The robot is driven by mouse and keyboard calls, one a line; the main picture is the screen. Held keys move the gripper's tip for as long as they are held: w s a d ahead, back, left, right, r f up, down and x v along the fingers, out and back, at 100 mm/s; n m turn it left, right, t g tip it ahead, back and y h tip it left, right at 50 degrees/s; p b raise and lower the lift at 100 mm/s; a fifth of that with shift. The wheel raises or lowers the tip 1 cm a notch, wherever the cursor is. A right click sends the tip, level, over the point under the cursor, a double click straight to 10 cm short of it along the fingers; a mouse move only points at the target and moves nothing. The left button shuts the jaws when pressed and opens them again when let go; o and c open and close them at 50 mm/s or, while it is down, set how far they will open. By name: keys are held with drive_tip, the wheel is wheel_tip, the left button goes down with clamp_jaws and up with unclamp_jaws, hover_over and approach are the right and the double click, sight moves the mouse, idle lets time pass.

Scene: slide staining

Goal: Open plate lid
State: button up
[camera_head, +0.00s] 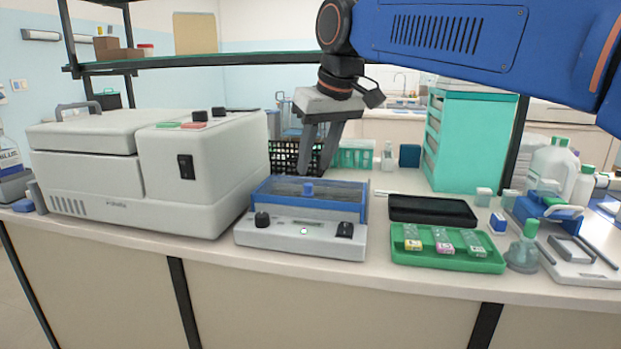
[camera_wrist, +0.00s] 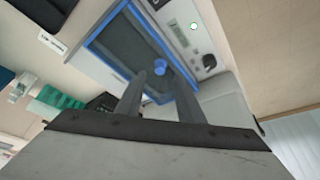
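The plate is a low white-and-blue device (camera_head: 300,237) on the bench, with dark knobs and a small display on its front. Its lid (camera_head: 335,192) is a dark translucent panel in a blue frame, lying closed, with a blue knob (camera_head: 308,189) on top. In the wrist view the lid (camera_wrist: 125,42) fills the upper middle, and its knob (camera_wrist: 160,68) appears between my fingertips. My gripper (camera_head: 313,172) is open and empty, pointing down above the lid. It also shows in the wrist view (camera_wrist: 158,75). The fingers look apart from the knob.
A large white machine (camera_head: 100,170) stands close on the left. A green tray (camera_head: 450,262) with slides and a black tray (camera_head: 432,210) lie to the right. A black basket (camera_head: 285,157) and a teal rack (camera_head: 356,154) stand behind. A shelf (camera_head: 200,59) crosses above.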

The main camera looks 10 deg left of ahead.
sight(309, 184)
drive_tip(key=shift+x, duration=2.7)
clamp_jaws()
